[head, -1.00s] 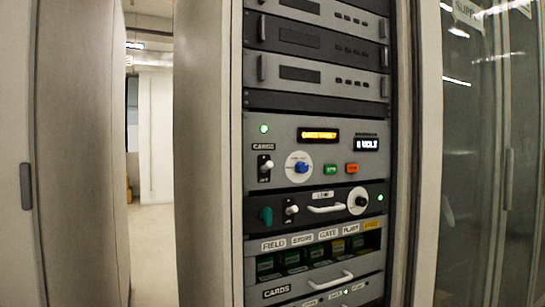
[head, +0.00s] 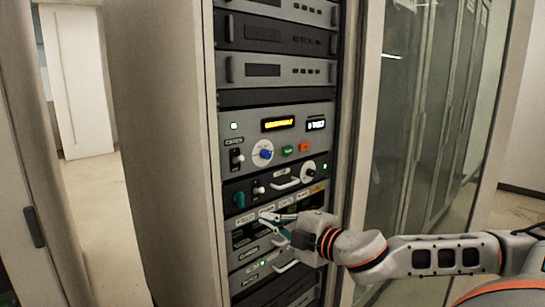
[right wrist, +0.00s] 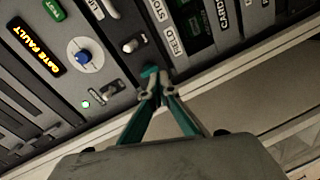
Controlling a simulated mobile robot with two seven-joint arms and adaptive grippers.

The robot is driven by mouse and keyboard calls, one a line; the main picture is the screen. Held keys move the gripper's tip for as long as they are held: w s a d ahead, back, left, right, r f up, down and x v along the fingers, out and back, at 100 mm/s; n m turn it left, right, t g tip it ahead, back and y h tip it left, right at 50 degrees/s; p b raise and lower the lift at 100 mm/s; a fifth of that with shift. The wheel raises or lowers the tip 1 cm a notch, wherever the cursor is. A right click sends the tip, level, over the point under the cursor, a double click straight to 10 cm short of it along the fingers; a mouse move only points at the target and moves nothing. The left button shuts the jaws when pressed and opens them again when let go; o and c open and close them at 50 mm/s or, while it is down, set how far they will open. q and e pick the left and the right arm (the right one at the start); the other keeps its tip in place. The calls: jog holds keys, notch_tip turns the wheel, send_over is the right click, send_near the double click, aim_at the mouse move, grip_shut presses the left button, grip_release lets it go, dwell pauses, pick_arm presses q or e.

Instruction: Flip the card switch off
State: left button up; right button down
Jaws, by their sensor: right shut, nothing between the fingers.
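The card switch (head: 237,160) is a small pale toggle beneath a dark label on the grey display panel, left of the blue knob. It also shows in the right wrist view (right wrist: 110,92), beside a lit green lamp; its lever position is too small to be sure of. My right gripper (head: 262,219) is shut and empty, in front of the rack below and right of the card switch. In the right wrist view its fingertips (right wrist: 153,84) come together by a teal knob, apart from the card switch; contact with the knob cannot be told. My left gripper is out of view.
The blue knob (head: 263,150), green button (head: 287,150) and orange button (head: 305,147) share the panel. Below are the teal knob (head: 239,200), another toggle (head: 258,188) and a handle (head: 286,184). Glass doors (head: 400,130) stand right; open floor (head: 100,205) lies left.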

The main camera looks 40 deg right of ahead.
aim_at(234, 148)
notch_tip(234, 148, up, 15)
jog(key=n+t+p, duration=0.1)
jog(key=n+p, duration=0.2)
jog(key=shift+t, duration=0.3)
jog(key=w+b, duration=0.3)
jog(key=w+a+b, duration=0.1)
jog(key=w+b, duration=0.2)
jog(key=w, duration=0.1)
jog(key=shift+w+a, duration=0.1)
jog(key=shift+a, duration=0.1)
jog(key=shift+w+r+h+b, duration=0.15)
jog(key=shift+w+h+b, duration=0.15)
jog(key=shift+w+b, duration=0.45)
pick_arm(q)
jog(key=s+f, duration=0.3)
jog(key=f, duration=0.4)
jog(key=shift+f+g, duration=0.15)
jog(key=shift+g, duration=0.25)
pick_arm(e)
jog(key=shift+r, duration=0.1)
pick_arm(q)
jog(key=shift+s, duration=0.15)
